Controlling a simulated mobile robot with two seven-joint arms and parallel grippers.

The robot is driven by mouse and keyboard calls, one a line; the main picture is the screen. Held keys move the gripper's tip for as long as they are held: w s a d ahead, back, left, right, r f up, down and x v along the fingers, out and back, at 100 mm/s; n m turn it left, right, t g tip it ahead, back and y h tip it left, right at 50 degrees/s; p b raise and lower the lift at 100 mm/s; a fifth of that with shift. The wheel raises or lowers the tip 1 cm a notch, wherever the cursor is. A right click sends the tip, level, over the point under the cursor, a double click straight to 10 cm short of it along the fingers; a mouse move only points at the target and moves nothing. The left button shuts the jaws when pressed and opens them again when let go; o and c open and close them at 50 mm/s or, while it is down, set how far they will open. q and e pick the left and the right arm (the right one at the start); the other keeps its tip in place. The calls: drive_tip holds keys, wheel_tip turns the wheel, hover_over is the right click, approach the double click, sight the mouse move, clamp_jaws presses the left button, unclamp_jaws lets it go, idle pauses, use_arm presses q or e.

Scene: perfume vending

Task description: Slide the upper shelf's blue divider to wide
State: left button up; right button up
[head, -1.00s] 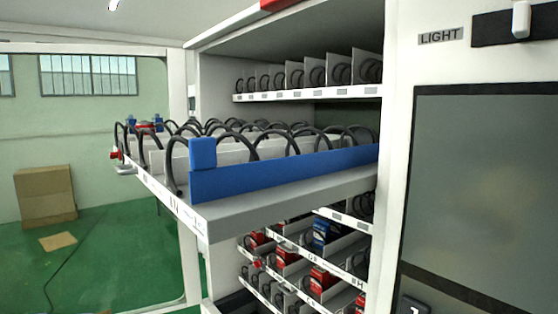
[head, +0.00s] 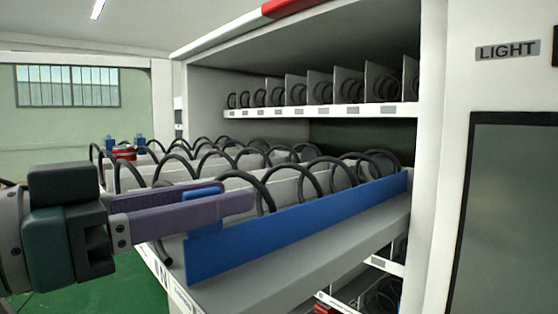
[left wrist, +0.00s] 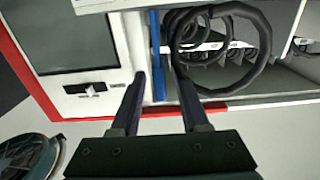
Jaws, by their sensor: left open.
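The blue divider (head: 310,218) stands upright along the right side of the pulled-out upper shelf (head: 300,275), beside a row of black coils. Its raised front tab (head: 205,189) is partly hidden by my left gripper. My left gripper (head: 236,196) has come in from the left at the shelf's front end, and its purple fingers are open. In the left wrist view, the divider (left wrist: 156,60) shows as a thin blue strip between the two fingers (left wrist: 160,78). I cannot tell whether either finger touches it. My right gripper is not in view.
A black coil (left wrist: 222,45) is close to one finger in the left wrist view. A bare grey strip of shelf lies to the divider's right. Another shelf with coils (head: 320,111) is above at the back. The machine's panel with a dark screen (head: 510,215) stands at the right.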

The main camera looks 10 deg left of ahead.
use_arm(q)
drive_tip(key=shift+p+x, duration=0.4)
drive_tip(key=shift+x, duration=1)
drive_tip(key=shift+c, duration=0.2)
clamp_jaws()
